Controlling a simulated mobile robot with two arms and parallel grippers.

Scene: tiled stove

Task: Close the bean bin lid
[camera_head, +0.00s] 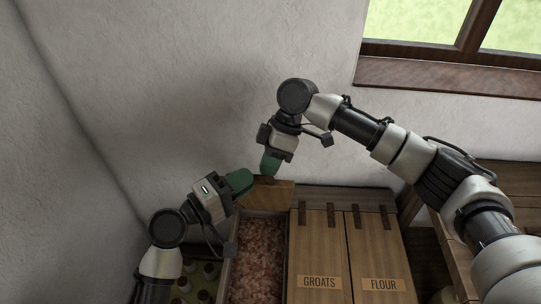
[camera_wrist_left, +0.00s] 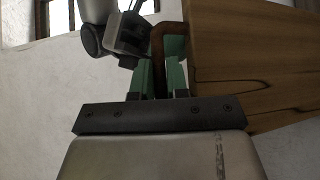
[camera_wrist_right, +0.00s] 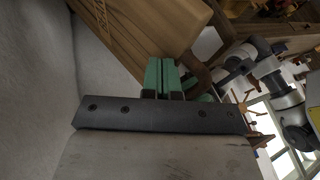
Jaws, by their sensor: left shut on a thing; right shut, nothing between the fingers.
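The bean bin (camera_head: 227,268) is open at the left of the row of bins, with reddish-brown beans (camera_head: 258,262) showing inside. Its wooden lid (camera_head: 272,195) stands raised at the back of the bin and is seen nearly edge-on; it also shows in the left wrist view (camera_wrist_left: 250,60). My left gripper (camera_head: 246,179) is at the lid's left side, its green fingers shut on the brown lid handle (camera_wrist_left: 157,45). My right gripper (camera_head: 268,170) is shut and empty, fingertips just above the lid's upper edge; I cannot tell whether they touch it. Wood lies beyond its fingers in the right wrist view (camera_wrist_right: 160,25).
The groats bin lid (camera_head: 318,250) and flour bin lid (camera_head: 378,250) are closed, right of the bean bin. Several bottles (camera_head: 203,272) stand to its left. A plaster wall (camera_head: 200,90) rises behind, with a window sill (camera_head: 440,77) at the upper right.

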